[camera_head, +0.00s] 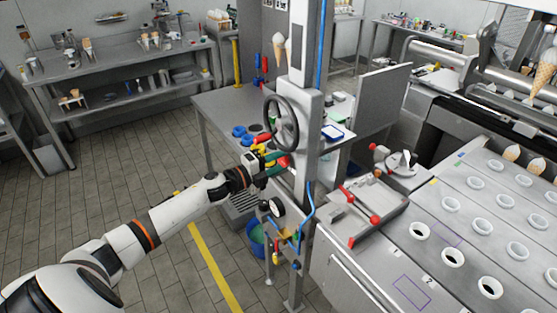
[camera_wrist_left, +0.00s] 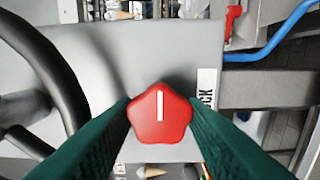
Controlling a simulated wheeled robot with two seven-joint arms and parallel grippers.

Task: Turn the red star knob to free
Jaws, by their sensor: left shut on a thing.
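The red star knob (camera_wrist_left: 160,115) is in the lower middle of the left wrist view, with a white line on its face pointing up in that picture. A white label (camera_wrist_left: 207,90) stands to its right; only its last letters, "CK", show, the rest being hidden by a finger. My left gripper (camera_head: 274,163) is shut on the knob, one green finger on each side. In the head view the knob (camera_head: 284,162) shows as a small red patch on the grey column, partly hidden by the gripper. My right gripper is not in view.
A dark handwheel (camera_head: 281,123) sits on the column just above my gripper. A blue hose (camera_head: 309,205) and a round gauge (camera_head: 277,207) are below. A red-handled lever fixture (camera_head: 361,203) stands on the steel counter at right. The tiled floor at left is open.

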